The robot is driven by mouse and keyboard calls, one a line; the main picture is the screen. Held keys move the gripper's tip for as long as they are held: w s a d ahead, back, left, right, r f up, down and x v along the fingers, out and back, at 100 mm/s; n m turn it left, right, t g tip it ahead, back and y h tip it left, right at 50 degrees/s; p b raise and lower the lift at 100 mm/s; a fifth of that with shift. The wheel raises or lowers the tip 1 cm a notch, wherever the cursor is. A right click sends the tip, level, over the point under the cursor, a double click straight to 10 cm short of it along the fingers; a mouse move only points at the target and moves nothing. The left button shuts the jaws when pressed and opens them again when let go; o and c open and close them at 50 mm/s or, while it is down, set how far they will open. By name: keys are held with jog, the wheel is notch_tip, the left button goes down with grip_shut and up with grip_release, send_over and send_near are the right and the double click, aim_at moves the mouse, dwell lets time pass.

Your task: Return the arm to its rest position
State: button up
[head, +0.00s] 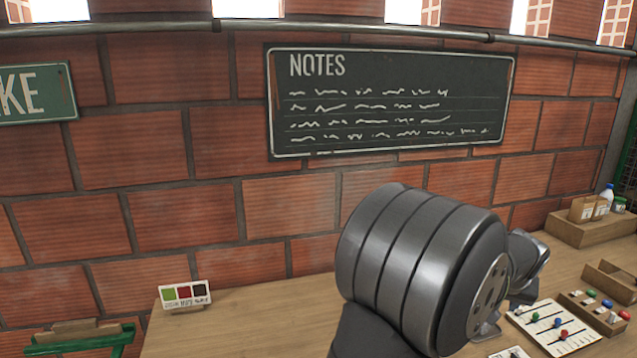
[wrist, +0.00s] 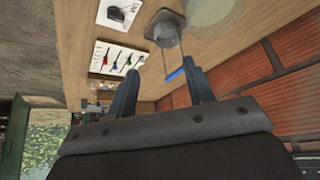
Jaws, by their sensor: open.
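My gripper (wrist: 160,84) shows in the wrist view with its two dark fingers apart and nothing between them. The fingers point over the wooden bench (wrist: 228,32). In the head view my large grey arm joint fills the lower middle, in front of the bench (head: 250,310), and I cannot make out the fingertips there. A grey metal cup-like part (wrist: 165,28) with a thin rod and a blue piece (wrist: 175,75) shows beyond the fingers in the wrist view; I cannot tell exactly what it is.
A white board with coloured knobs (head: 552,322) lies on the bench at right, near a wooden rack (head: 597,312) and a wooden box (head: 580,232) with bottles. A colour card (head: 185,295) stands at left, near a green frame (head: 85,340). A brick wall (head: 180,220) rises behind.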

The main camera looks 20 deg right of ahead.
jog(key=w+a+f, duration=0.1)
jog(key=w+f, duration=0.2)
jog(key=w, duration=0.8)
jog(key=shift+a+f, duration=0.35)
